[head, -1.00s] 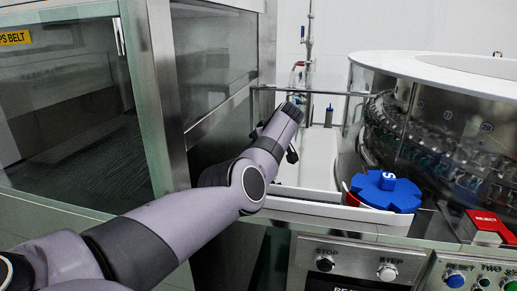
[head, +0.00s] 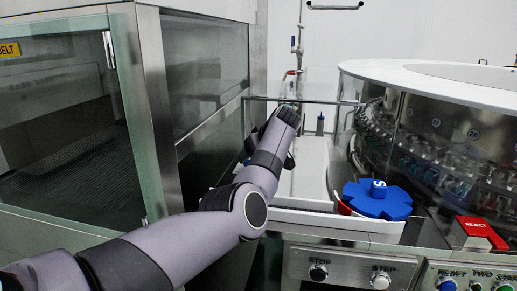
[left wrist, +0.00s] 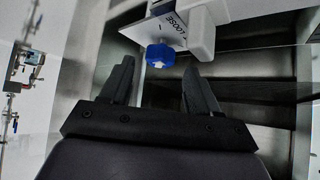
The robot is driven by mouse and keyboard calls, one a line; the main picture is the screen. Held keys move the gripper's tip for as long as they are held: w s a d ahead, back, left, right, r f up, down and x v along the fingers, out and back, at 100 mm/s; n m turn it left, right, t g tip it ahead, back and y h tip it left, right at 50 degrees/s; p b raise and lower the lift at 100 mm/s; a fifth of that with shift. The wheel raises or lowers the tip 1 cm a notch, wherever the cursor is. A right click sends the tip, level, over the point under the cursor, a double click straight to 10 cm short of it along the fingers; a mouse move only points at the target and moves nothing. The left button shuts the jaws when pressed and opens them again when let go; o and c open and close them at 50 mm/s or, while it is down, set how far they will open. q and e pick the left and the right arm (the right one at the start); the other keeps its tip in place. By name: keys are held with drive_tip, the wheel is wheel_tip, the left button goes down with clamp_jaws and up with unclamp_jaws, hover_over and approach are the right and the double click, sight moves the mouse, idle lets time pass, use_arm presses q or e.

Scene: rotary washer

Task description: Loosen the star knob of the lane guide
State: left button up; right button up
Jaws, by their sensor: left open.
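The blue star knob (left wrist: 160,55) shows in the left wrist view, below a pale plate (left wrist: 162,32) lettered "LOOSE". My left gripper (left wrist: 159,66) is open, with one dark finger on each side of the knob in the picture. I see no finger touching it, and the depth gap is hard to judge. In the head view my left arm reaches up to the middle and hides its own fingertips. A small blue patch left of the forearm there may be the knob; I cannot tell. My right gripper is not in view.
A large blue star wheel (head: 377,199) lies right of my arm, in front of the round glazed washer (head: 440,140). A glass cabinet (head: 60,110) stands at left. A horizontal metal rail (head: 325,102) crosses behind my wrist. Buttons (head: 318,272) line the front panel.

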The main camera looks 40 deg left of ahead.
use_arm(q)
drive_tip(key=shift+v, duration=2.25)
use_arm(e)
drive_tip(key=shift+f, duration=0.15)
